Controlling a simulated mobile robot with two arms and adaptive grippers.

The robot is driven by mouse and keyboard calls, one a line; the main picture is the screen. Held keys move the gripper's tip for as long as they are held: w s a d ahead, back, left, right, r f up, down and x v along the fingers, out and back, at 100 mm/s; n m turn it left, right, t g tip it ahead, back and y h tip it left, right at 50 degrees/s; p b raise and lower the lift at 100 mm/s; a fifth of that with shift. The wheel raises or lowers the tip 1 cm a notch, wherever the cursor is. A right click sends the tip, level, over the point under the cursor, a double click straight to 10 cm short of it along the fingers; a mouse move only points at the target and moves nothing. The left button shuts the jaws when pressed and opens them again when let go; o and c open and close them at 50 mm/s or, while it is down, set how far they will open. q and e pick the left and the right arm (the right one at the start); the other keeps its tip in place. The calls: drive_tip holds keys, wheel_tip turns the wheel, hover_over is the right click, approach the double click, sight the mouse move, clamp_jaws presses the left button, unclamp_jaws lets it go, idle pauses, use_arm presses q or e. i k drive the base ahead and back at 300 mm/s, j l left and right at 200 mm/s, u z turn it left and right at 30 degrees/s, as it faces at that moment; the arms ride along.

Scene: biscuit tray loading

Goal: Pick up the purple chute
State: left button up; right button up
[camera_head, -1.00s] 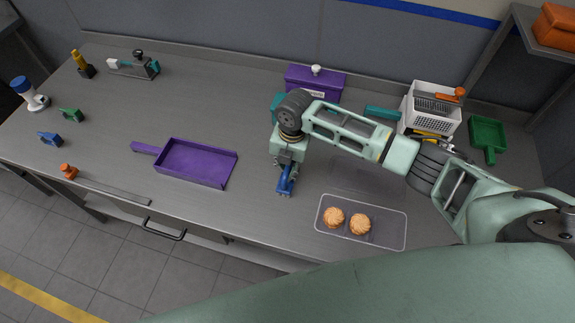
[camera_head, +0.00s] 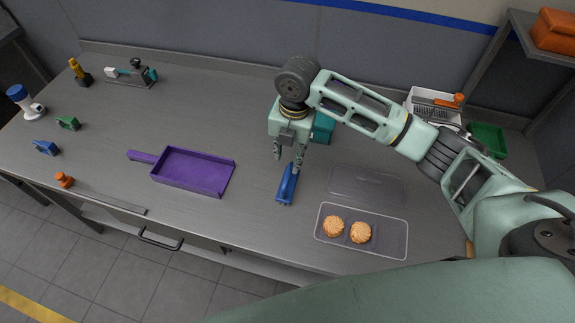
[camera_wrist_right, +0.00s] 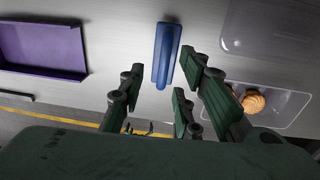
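The purple chute (camera_head: 192,172) is a shallow open scoop with a handle at its left. It lies flat on the bench, left of my right gripper. Its right part shows in the right wrist view (camera_wrist_right: 45,45) at the upper left. My right gripper (camera_head: 287,162) hangs over the bench with its fingers apart and empty. A blue tool (camera_head: 287,185) lies on the bench just below its fingers, and it shows in the right wrist view (camera_wrist_right: 166,55) ahead of the open fingers (camera_wrist_right: 160,95). My left gripper is not in view.
A clear tray (camera_head: 390,234) with two biscuits lies to the right, its clear lid (camera_head: 366,185) behind it. An orange piece (camera_head: 64,180) and a metal strip (camera_head: 110,200) lie near the front edge. The bench between chute and blue tool is bare.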

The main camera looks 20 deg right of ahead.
sight(203, 174)
drive_tip(key=i+j, duration=0.7)
